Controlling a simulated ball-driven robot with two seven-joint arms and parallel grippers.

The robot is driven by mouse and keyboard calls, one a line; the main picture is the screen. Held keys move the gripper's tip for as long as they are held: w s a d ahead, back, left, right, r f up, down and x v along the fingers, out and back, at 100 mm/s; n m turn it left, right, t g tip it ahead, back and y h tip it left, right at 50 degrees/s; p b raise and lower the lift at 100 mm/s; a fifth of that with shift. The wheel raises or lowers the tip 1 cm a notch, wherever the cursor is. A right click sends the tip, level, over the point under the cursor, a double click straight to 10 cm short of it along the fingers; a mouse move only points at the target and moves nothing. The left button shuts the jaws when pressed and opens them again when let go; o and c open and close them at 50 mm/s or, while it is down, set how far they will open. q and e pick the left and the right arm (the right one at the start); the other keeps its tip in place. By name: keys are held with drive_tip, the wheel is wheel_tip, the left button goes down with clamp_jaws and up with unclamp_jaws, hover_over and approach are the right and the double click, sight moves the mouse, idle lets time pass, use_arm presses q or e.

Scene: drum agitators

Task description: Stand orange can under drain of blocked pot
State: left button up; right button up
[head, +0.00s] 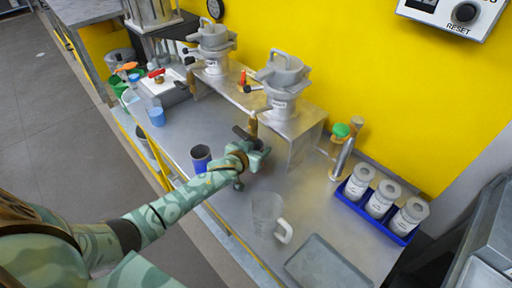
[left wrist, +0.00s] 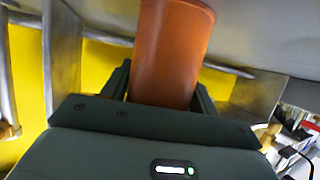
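My left gripper (head: 250,150) is beside the front edge of the metal stand, below the nearer pot. In the left wrist view the orange can (left wrist: 170,55) sits between its fingers, which press close on both sides. The can looks held; in the head view the gripper and hand hide it. Whether the can touches the counter cannot be told. Two grey lidded pots, the nearer one (head: 282,95) and the farther one (head: 213,50), stand on the metal stand (head: 305,130). A brown drain tap (head: 253,124) hangs below the nearer pot. Which pot is blocked cannot be told. My right gripper is out of view.
A blue can (head: 200,158) stands left of my gripper. A clear jug (head: 266,214) and a grey tray (head: 325,268) are in front. A blue rack (head: 355,202) with 3 white jars is at right. A green-topped bottle (head: 341,152) stands by the wall.

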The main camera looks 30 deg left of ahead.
use_arm(q)
drive_tip(key=shift+o, duration=1.1)
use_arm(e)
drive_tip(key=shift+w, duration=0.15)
use_arm(q)
drive_tip(key=shift+r, duration=0.1)
drive_tip(key=shift+s+r, duration=0.15)
drive_tip(key=shift+s, duration=0.1)
drive_tip(key=p+v, duration=0.4)
drive_tip(key=v, duration=0.7)
drive_tip(key=shift+s, duration=0.3)
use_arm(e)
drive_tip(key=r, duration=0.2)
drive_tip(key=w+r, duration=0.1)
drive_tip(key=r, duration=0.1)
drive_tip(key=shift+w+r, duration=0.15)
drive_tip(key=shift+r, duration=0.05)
